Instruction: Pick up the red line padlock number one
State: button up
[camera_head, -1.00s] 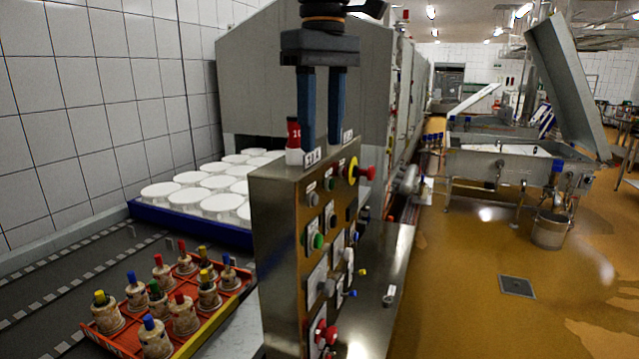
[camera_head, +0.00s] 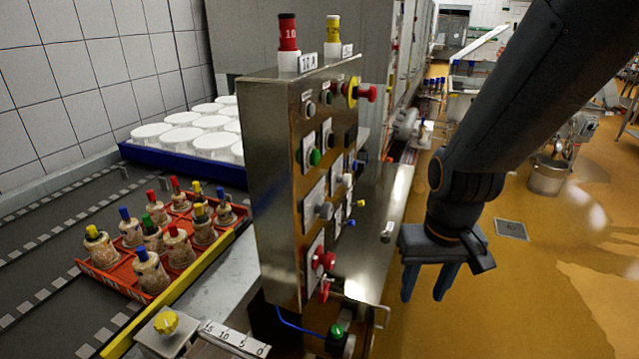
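A small red piece (camera_head: 323,291) hangs low on the front of the steel control panel (camera_head: 268,180), just below a red rotary knob (camera_head: 323,259). It may be the red padlock; its shape is unclear and no number can be read on it. My gripper (camera_head: 428,284) is right of the panel, pointing down over the floor side. Its two blue fingers are apart with nothing between them. It is clear of the red piece.
Red (camera_head: 288,35) and yellow (camera_head: 333,30) cylinders stand on white bases on top of the panel. A red emergency button (camera_head: 366,93) sticks out to the right. An orange crate (camera_head: 128,278) of topped moulds and a blue tray (camera_head: 190,165) of white tubs lie left.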

aim_at(323, 292)
jog(key=u, duration=0.05)
jog(key=k, duration=1)
jog(key=u, duration=0.3)
jog(key=i, duration=0.95)
jog(key=u, duration=0.1)
